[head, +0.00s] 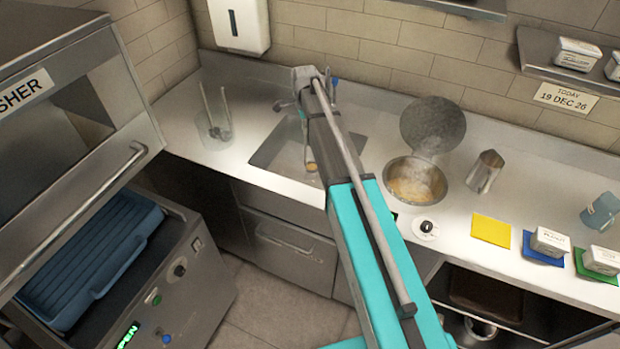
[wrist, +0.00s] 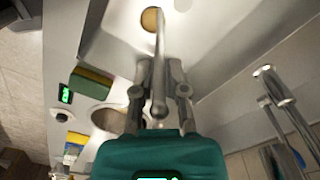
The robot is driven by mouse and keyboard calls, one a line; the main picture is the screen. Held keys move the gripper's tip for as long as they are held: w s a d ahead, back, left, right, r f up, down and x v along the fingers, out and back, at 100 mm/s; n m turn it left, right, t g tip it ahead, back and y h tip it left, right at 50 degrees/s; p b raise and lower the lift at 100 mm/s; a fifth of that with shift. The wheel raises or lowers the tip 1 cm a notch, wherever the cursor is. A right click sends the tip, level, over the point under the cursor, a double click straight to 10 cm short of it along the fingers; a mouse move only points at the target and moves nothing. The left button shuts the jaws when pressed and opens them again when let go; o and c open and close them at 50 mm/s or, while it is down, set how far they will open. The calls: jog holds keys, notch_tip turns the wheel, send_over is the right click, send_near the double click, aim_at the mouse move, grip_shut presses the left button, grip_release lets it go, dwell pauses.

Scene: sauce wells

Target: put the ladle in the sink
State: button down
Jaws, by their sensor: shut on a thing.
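The ladle's handle (wrist: 159,62) is between the fingers of my gripper (wrist: 160,80) in the wrist view, and the gripper is shut on it. The ladle's tan round end (wrist: 151,20) points away from the gripper, over the pale sink. In the head view this end (head: 311,167) shows beside my arm, within the outline of the sink (head: 262,158). I cannot tell whether the ladle touches the sink floor. My arm hides the fingers and part of the sink in the head view.
A faucet (head: 284,105) stands behind the sink, and a clear container (head: 214,138) stands left of it. Right of my arm are a sauce well (head: 415,183), a round lid (head: 433,122) and a metal jug (head: 486,172). A green-and-yellow sponge (wrist: 92,87) lies near the sink.

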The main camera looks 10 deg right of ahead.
jog(key=shift+w+f+b, duration=0.2)
jog(key=shift+f+b, duration=0.15)
jog(key=shift+f, duration=0.35)
jog(key=shift+s+r, duration=0.1)
jog(key=b, duration=0.6)
send_near(311, 167)
jog(key=shift+w+a+r, duration=0.1)
jog(key=shift+w+a, duration=0.3)
jog(key=shift+w, duration=0.2)
jog(key=shift+w+a+r, duration=0.1)
jog(key=shift+w+a, duration=0.25)
jog(key=shift+w, duration=0.2)
jog(key=shift+f, duration=0.15)
jog(key=shift+f+b, duration=1.8)
jog(key=shift+b, duration=0.2)
jog(key=shift+f, duration=0.15)
